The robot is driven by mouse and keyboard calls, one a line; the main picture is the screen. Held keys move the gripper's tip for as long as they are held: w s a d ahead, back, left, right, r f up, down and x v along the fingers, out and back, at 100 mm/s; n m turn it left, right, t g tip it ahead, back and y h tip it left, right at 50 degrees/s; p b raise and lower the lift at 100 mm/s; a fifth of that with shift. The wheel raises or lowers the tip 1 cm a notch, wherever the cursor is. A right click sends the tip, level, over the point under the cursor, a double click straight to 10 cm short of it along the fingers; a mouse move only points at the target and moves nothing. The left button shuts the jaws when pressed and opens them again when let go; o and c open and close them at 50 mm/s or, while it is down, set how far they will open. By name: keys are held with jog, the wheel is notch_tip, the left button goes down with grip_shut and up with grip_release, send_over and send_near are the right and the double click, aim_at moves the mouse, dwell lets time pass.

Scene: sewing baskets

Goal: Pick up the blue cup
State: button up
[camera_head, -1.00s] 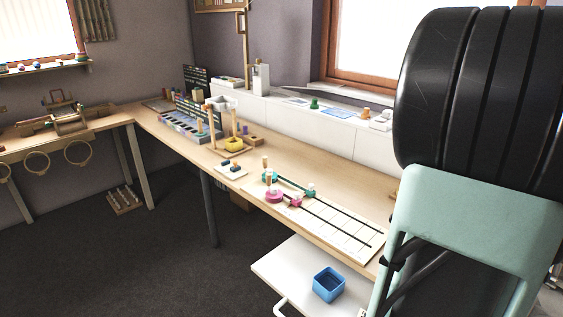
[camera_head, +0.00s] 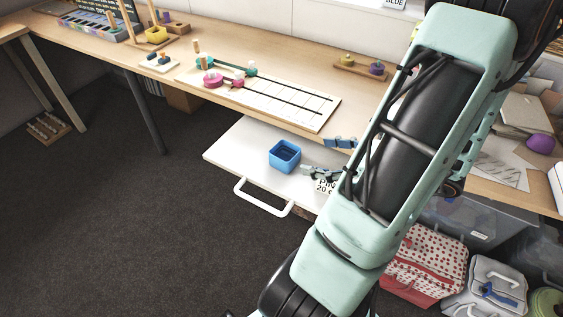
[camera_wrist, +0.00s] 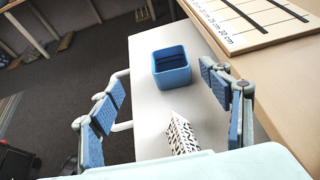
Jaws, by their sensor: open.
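The blue cup (camera_head: 284,158) is a square, open-topped blue box on a white pull-out shelf (camera_head: 240,150) below the bench. In the wrist view the cup (camera_wrist: 173,78) stands upright ahead of my gripper (camera_wrist: 160,79), lined up between the two spread fingers but beyond them. My gripper (camera_head: 328,158) is open with blue finger pads, just right of the cup in the head view. It appears apart from the cup, and nothing is held.
A black-and-white patterned item (camera_wrist: 182,136) lies on the shelf near my gripper. The bench (camera_head: 225,42) edge runs close along the right finger, with a ruled board (camera_head: 290,102) on it. The shelf has a white handle (camera_head: 262,200). Bags (camera_head: 430,262) stand at lower right.

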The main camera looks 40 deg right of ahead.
jog(key=shift+d+f, duration=0.3)
jog(key=shift+f, duration=0.25)
jog(key=b, duration=0.1)
send_near(276, 148)
jog(key=b+x, duration=0.2)
jog(key=x, duration=0.1)
jog(key=shift+a+f, duration=0.2)
jog(key=shift+f, duration=0.05)
jog(key=shift+w+a+f, duration=0.1)
jog(key=shift+w, duration=0.35)
jog(key=c, duration=1.1)
